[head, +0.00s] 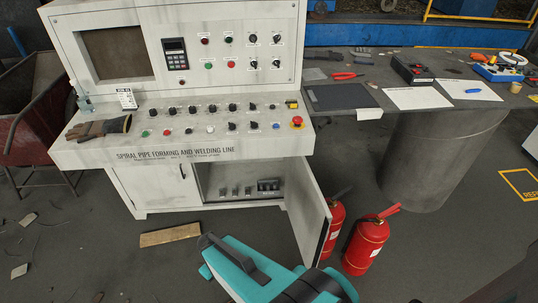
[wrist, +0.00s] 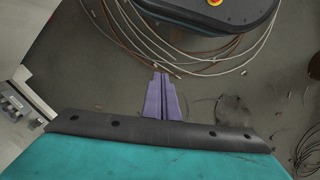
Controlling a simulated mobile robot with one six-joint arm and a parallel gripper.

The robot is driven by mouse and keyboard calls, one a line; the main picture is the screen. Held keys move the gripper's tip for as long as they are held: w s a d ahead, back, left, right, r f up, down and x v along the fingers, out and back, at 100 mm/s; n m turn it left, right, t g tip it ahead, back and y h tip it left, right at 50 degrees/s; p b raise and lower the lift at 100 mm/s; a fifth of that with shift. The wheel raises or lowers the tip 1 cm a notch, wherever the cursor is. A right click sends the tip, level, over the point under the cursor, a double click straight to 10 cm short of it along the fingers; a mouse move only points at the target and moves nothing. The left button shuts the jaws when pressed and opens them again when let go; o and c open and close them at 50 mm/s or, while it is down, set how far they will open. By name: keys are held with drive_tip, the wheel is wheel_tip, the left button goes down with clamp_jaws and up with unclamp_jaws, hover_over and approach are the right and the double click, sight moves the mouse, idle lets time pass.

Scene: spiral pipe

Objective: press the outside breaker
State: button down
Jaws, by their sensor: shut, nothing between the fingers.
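The control console (head: 180,158) has an open lower cabinet with its door (head: 309,212) swung out to the right. Inside are several small grey breakers (head: 235,191) in a row and a wider dark breaker block (head: 268,185) to their right. None carries a readable label, so I cannot tell which is the outside one. Part of a pale console-like unit with small grey parts (wrist: 14,103) shows at the left edge there. In the head view my teal arm is low in front of the cabinet; the fingertips cannot be made out.
Two red fire extinguishers (head: 366,244) stand right of the open door. A wooden board (head: 170,235) lies on the floor before the console. Gloves (head: 100,127) lie on the console's ledge. A workbench (head: 440,105) stands right. Loose cables (wrist: 135,40) lie on the floor.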

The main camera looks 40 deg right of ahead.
drive_tip(key=w+d+f+n+t+h+b, duration=0.1)
drive_tip(key=w+d+f+t+b, duration=0.2)
drive_tip(key=w+d+b, duration=0.3)
drive_tip(key=w+d+f+n+t+h+b, duration=0.1)
drive_tip(key=w+d+f+t+b, duration=0.1)
drive_tip(key=w+d+b, duration=0.45)
drive_tip(key=w+d+n+t+h+b, duration=0.2)
drive_tip(key=w+d+t+b, duration=0.4)
drive_tip(key=w+d, duration=0.55)
drive_tip(key=d+r+n+t+h+b, duration=0.1)
drive_tip(key=d+r+h+b, duration=0.1)
drive_tip(key=d+r+b, duration=0.2)
drive_tip(key=s+d+r+n+t+h+b, duration=0.1)
drive_tip(key=d+r+b, duration=0.4)
drive_tip(key=d, duration=0.8)
drive_tip(key=s+d+r+n+t+h+b, duration=0.1)
drive_tip(key=d+r+n+t+h+b, duration=0.1)
drive_tip(key=d+b, duration=0.6)
wheel_tip(320, 180, up, 3)
drive_tip(key=t+h+b, duration=0.1)
drive_tip(key=h, duration=0.2)
drive_tip(key=shift+d+n, duration=0.25)
drive_tip(key=shift+n, duration=0.05)
drive_tip(key=shift+w+d+f, duration=0.1)
drive_tip(key=shift+w+f, duration=0.05)
drive_tip(key=shift+w, duration=0.05)
